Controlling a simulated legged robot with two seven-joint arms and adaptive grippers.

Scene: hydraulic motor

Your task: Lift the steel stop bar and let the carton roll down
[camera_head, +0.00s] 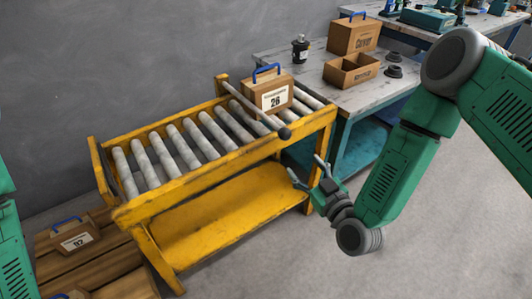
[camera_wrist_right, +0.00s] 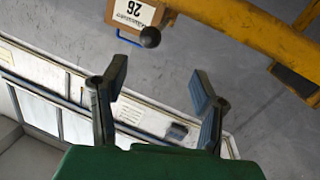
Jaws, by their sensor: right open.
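The steel stop bar (camera_head: 256,110) lies across the yellow roller conveyor (camera_head: 215,163), with a dark round knob (camera_head: 285,133) at its near end. The carton (camera_head: 270,92), labelled 26 with a blue handle, stands on the rollers on the upper right side of the bar. My right gripper (camera_head: 307,172) is open and empty, in front of the conveyor's right end and below the knob. In the right wrist view the open fingers (camera_wrist_right: 158,92) are apart from the knob (camera_wrist_right: 150,37) and the carton (camera_wrist_right: 133,12). Only part of my left arm shows at the left edge; its gripper is out of view.
A workbench (camera_head: 310,61) behind the conveyor holds an open box (camera_head: 351,71), a closed carton (camera_head: 353,35) and a dark bottle (camera_head: 300,48). Another blue-handled carton (camera_head: 74,238) sits on wooden boards at lower left. The rollers left of the bar are clear.

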